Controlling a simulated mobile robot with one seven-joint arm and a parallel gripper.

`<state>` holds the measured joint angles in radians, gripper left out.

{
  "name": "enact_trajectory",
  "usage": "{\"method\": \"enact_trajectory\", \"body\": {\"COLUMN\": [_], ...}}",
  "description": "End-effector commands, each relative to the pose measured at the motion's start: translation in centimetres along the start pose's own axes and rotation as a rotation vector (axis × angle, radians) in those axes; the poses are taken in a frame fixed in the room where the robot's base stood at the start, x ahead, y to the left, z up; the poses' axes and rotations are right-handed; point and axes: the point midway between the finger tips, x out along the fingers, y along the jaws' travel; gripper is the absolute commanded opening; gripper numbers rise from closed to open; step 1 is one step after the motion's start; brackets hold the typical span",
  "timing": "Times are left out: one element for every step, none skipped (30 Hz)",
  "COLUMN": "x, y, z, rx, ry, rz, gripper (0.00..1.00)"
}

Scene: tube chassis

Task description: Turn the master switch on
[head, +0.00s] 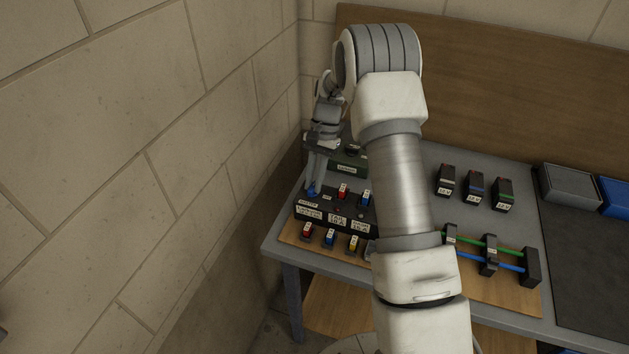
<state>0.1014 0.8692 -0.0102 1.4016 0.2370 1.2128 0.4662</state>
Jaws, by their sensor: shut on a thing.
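The master switch (313,191) shows as a small blue piece at the back left of the black switch panel (330,207), just behind a white label that seems to read MASTER. My gripper (314,184) points down at it from above, with its fingers shut on the blue piece. The fingers cover most of the switch, so I cannot tell its position. A red switch (342,190) and a blue switch (366,197) stand to its right on the same panel.
Red, blue and yellow pieces (329,237) line the board's front. A stone wall (200,150) rises close on the left. Several black blocks (474,188) stand right of my arm, behind clips holding green and blue tubes (510,262). Grey and blue bins (570,184) sit at far right.

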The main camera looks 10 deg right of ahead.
Motion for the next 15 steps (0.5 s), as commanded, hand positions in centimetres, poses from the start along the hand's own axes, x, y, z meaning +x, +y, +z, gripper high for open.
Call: {"method": "enact_trajectory", "body": {"x": [-0.03,-0.03,-0.03,-0.04,-0.03,-0.03,-0.03,-0.03,-0.02,-0.03,-0.03,-0.03,-0.03,-0.03,-0.03], "y": [-0.08,-0.08,-0.09,-0.10,-0.10,-0.11,-0.11,-0.11,-0.10,-0.10,-0.10,-0.10,-0.10,-0.10,-0.10], "z": [-0.02,-0.03,-0.03,-0.02,-0.01,0.00,0.01,0.01,0.01,0.01,0.01,0.01,0.01,0.01,0.01], "rx": [-0.023,-0.035,-0.050,-0.061,-0.069,-0.079,-0.086,-0.093,-0.100,-0.104,-0.108,-0.111,-0.113,-0.115,-0.116], "ry": [0.001,0.001,0.002,0.001,0.001,0.000,0.000,0.000,0.001,0.001,0.001,0.001,0.001,0.001,0.001], "rz": [0.008,0.014,0.020,0.024,0.028,0.032,0.035,0.038,0.041,0.043,0.044,0.046,0.047,0.047,0.048], "gripper": [0.00,0.00,0.00,0.00,0.00,0.00,0.00,0.00,0.00,0.00,0.00,0.00,0.00,0.00,0.00]}}
